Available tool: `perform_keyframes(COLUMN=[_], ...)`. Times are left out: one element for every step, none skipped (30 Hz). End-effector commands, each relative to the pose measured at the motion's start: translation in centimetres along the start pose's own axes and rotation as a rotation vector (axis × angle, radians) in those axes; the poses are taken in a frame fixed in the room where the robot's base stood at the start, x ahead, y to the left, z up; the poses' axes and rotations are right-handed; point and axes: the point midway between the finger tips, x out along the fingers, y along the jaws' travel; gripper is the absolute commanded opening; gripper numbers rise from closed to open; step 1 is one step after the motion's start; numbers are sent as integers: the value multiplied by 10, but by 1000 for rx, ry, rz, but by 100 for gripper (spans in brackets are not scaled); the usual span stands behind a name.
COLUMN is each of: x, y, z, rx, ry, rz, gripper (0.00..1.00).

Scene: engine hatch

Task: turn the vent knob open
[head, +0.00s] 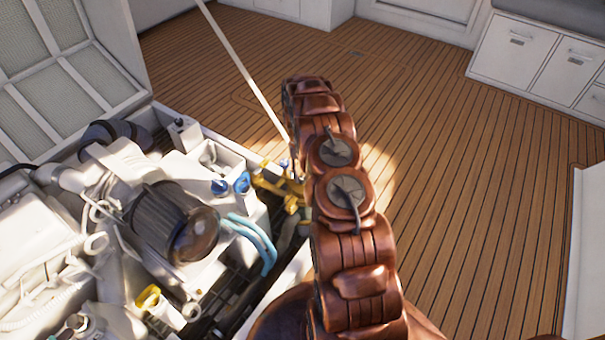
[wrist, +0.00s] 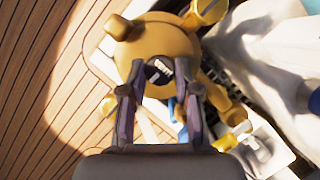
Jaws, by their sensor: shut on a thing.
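A yellow rounded body (wrist: 155,50) with short stubs fills the upper middle of the wrist view. A small dark piece with pale ribs, which I take as the vent knob (wrist: 160,70), shows on it between my fingers. My gripper (wrist: 163,88) has one finger on each side of this piece and is shut on it. The exact contact is partly hidden. In the head view, yellow fittings (head: 280,185) show at the engine hatch's right edge, left of my arm. My arm hides the gripper there.
The open hatch holds a white engine with a dark round housing (head: 175,222), blue caps (head: 241,182) and blue hoses (head: 250,235). A slanting pale rod (head: 240,68) rises behind the yellow fittings. The wooden deck (head: 450,200) to the right is clear.

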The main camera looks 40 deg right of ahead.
Motion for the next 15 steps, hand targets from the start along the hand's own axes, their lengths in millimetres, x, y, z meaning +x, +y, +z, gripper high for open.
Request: perform_keyframes(x=[-1, -1, -1, -1, -1, -1, -1, -1, -1, -1, -1, -1, -1, -1, -1], y=[0, 0, 0, 0, 0, 0, 0, 0, -1, -1, -1, -1, -1, -1, -1], z=[-1, -1, -1, -1, -1, -1, -1, -1, -1, -1, -1, -1, -1, -1, -1], rx=[-5, -8, -11, -12, -13, -14, -14, -14, -14, -14, -14, -13, -14, -13, -13], ry=[4, 4, 4, 4, 4, 4, 4, 4, 4, 4, 4, 4, 4, 4, 4], rz=[2, 3, 4, 4, 5, 5, 5, 5, 5, 5, 5, 5, 5, 5, 5], gripper=[0, 0, 0, 0, 0, 0, 0, 0, 0, 0, 0, 0, 0, 0, 34])
